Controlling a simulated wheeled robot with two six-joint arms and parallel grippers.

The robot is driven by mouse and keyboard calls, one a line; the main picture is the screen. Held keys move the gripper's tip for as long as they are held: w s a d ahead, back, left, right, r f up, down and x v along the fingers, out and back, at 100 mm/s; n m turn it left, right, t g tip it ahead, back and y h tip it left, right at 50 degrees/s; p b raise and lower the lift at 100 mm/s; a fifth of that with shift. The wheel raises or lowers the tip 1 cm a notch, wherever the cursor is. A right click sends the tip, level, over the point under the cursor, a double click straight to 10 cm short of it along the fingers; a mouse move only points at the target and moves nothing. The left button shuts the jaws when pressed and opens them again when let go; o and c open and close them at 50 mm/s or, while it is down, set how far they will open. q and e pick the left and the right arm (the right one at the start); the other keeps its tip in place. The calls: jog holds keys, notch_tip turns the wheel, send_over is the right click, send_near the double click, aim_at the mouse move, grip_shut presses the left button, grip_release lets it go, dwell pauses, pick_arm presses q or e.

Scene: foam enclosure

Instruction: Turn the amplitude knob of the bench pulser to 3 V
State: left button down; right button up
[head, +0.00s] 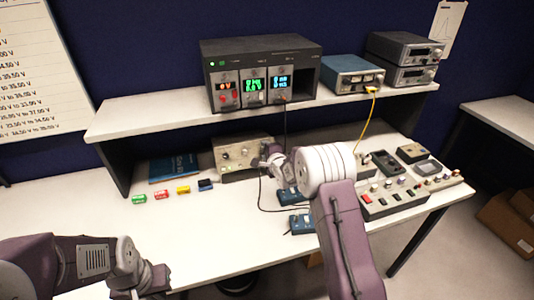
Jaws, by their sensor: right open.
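A small beige instrument (236,158) with knobs on its front stands under the shelf; it looks like the bench pulser. Its labels and the knob settings are too small to read. My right gripper (268,158) is open at the right end of its front panel and hides part of that end. I cannot tell whether the fingers touch a knob or stand around one. My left gripper (150,287) is low at the left, over the front of the bench, far from the instrument. Its fingers are too unclear to tell open from shut.
A dark rack with lit displays (262,47), a blue unit (352,72) and stacked grey units (403,58) stand on the shelf (150,117). Small coloured blocks (183,189) and a blue book (174,167) lie left. Boxes (400,197) and cables crowd the right.

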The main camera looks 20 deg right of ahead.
jog(key=b+v, duration=0.1)
jog(key=v, duration=0.8)
jog(key=shift+w+d, duration=0.1)
notch_tip(320, 180, up, 5)
jog(key=s+a, duration=0.1)
jog(key=a, duration=0.1)
jog(key=s+f+n+g, duration=0.4)
jog(key=s+f+n, duration=0.1)
jog(key=s, duration=0.5)
jog(key=s+f+n+g, duration=0.4)
jog(key=s+n, duration=0.3)
jog(key=s, duration=0.4)
jog(key=s+f+n+g, duration=0.4)
jog(key=s+f+n, duration=0.2)
jog(key=s, duration=0.4)
jog(key=shift+s+a+g, duration=0.2)
jog(key=shift+s+g, duration=0.05)
jog(key=shift+g, duration=0.15)
jog(key=shift+f, duration=0.1)
